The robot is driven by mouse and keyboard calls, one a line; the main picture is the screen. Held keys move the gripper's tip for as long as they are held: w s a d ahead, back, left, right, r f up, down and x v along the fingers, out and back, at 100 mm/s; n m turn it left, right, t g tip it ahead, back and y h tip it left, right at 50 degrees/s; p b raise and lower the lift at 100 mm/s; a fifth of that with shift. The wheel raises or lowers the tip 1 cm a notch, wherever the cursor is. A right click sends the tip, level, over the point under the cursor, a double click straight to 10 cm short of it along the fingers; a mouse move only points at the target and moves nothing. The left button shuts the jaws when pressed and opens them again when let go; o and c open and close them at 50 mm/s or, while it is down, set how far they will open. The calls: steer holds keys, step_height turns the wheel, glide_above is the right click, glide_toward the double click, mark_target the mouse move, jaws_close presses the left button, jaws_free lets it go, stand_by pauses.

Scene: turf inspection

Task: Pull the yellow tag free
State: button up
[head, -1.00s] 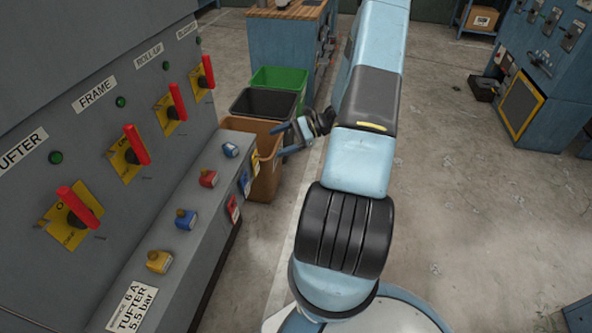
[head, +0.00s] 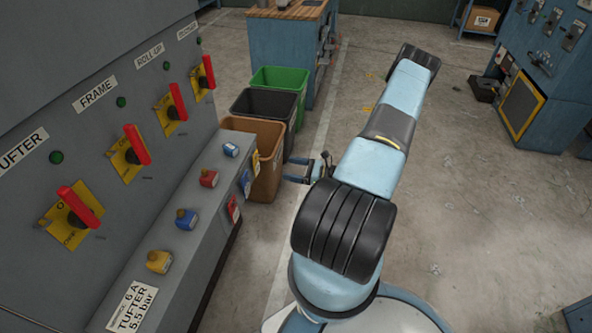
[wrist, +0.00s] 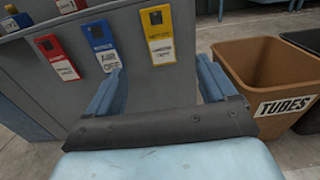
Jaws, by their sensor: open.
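The yellow tag (wrist: 158,35), with a white label on its lower part, hangs on the grey front face of the ledge in the wrist view, upper middle. In the head view it shows small at the ledge's far end (head: 255,162). My gripper (wrist: 160,78) is open and empty, its two blue fingers pointing at the ledge face. The tag appears between and above the fingers, apart from them. In the head view my gripper (head: 295,170) is right of the ledge, with a gap. A blue tag (wrist: 104,46) and a red tag (wrist: 57,56) hang left of the yellow one.
A brown bin (wrist: 263,62) marked TUBES stands right of the tags, with a dark bin (head: 264,104) and a green bin (head: 280,80) behind. The control panel with red handles (head: 136,146) rises left. Open floor (head: 480,210) lies to the right.

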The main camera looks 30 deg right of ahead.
mark_target(257, 161)
steer(key=x, duration=1.2)
steer(key=shift+w+a, duration=0.2)
steer(key=shift+w, duration=0.05)
steer(key=c, duration=1.1)
steer(key=shift+c, duration=0.2)
steer(key=shift+r, duration=0.45)
steer(key=shift+v, duration=2.05)
steer(key=shift+v, duration=2.4)
